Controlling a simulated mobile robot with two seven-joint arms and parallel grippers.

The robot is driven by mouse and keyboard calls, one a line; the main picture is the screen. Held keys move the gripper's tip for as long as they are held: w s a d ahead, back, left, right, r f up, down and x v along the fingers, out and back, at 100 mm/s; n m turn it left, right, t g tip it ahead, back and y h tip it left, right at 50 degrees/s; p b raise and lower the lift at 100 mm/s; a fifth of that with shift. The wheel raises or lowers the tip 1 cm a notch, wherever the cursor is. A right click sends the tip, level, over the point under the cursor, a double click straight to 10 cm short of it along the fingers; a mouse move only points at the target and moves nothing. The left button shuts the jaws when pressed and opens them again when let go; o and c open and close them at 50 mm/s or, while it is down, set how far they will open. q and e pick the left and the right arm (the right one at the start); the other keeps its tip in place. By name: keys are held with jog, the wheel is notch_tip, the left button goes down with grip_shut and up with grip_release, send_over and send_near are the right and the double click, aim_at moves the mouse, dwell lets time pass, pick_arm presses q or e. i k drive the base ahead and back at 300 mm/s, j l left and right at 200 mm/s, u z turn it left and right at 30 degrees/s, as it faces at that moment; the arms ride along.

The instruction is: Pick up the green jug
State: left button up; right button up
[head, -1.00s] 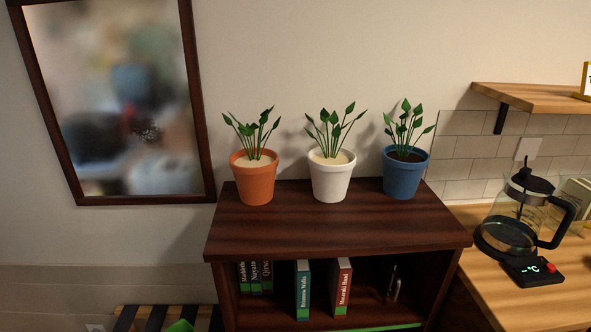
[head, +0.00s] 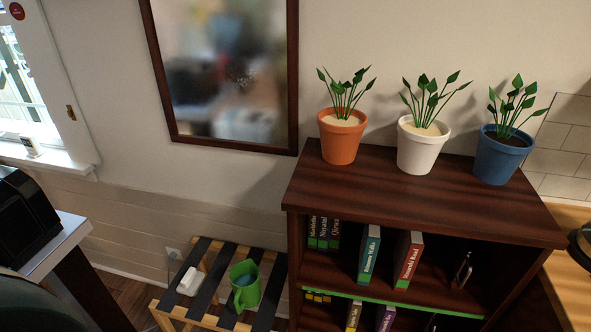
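The green jug (head: 246,291) stands on a low slatted wooden rack (head: 203,252) in the lower middle of the head view, left of the dark bookcase. It has a handle on its lower left side, and its inside looks bluish. Neither of my grippers is in view.
A dark wooden bookcase (head: 424,214) with books stands right of the rack, with an orange pot (head: 340,143), a white pot (head: 419,151) and a blue pot (head: 497,161) on top. A white object (head: 189,281) lies on the rack. A table with a black appliance (head: 22,220) is at left.

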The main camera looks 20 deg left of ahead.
aim_at(245, 278)
jog(key=u, duration=1.15)
